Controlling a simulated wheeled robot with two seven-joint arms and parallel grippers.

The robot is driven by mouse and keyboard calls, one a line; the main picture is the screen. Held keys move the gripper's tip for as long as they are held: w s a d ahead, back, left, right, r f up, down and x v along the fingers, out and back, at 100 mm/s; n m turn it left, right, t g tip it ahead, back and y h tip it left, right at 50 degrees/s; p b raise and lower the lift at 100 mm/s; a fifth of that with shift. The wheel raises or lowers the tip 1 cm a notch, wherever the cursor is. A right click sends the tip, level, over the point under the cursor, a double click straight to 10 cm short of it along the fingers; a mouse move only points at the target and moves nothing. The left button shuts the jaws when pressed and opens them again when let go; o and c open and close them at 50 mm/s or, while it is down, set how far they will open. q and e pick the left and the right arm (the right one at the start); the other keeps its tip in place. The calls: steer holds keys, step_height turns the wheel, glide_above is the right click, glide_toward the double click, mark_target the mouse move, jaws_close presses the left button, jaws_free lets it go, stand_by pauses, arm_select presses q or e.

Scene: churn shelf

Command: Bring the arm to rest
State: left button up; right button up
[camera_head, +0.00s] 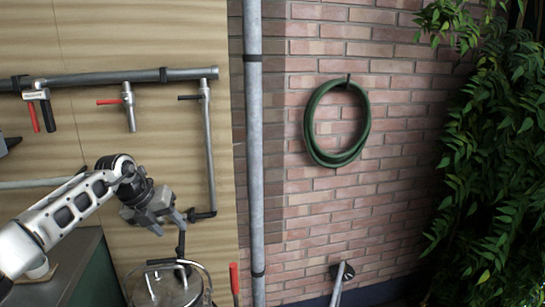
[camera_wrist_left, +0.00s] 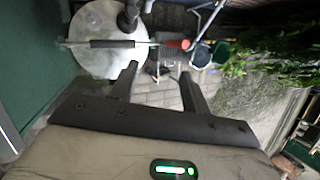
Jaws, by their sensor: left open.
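My left arm comes in from the left in the head view. Its gripper (camera_head: 176,222) is in the air in front of the wooden wall, above the metal churn (camera_head: 165,289) at the bottom edge. In the left wrist view the two dark fingers of the left gripper (camera_wrist_left: 158,70) stand apart with nothing between them. My right gripper does not show.
A horizontal pipe (camera_head: 120,77) with red-handled and black-handled valves runs along the wooden wall. A vertical grey pipe (camera_head: 254,150) stands right of the gripper. A green hose (camera_head: 312,118) hangs on the brick wall. Foliage (camera_head: 495,160) fills the right side. A green cabinet (camera_head: 90,275) stands lower left.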

arm_select(q)
steer(key=s+d+f+n+t+h, duration=0.1)
steer(key=s+d+f+n+h, duration=0.2)
steer(key=d, duration=0.5)
steer(key=s+d+f+n+t+h, duration=0.2)
steer(key=s+d+f+h, duration=0.1)
steer(key=s+d+h, duration=0.3)
steer(key=s+d+f+n+t+h, duration=0.1)
steer(key=s+d+f+n+h, duration=0.2)
steer(key=d, duration=0.6)
steer(key=s+a+f+n+y, duration=0.4)
steer(key=s+f+n, duration=0.1)
steer(key=s+n, duration=0.3)
steer(key=s+a+f+n+t+y, duration=0.1)
steer(key=s+a+f+n+y, duration=0.3)
steer(key=s+n, duration=0.4)
steer(key=s+a+f+n+y, duration=0.4)
steer(key=s+a+f+n, duration=0.1)
steer(key=s+f+n, duration=0.2)
steer(key=shift+s+a+f+n+t+y, duration=0.2)
steer(key=shift+s+f+n+t+y, duration=0.2)
steer(key=shift+s+n, duration=0.4)
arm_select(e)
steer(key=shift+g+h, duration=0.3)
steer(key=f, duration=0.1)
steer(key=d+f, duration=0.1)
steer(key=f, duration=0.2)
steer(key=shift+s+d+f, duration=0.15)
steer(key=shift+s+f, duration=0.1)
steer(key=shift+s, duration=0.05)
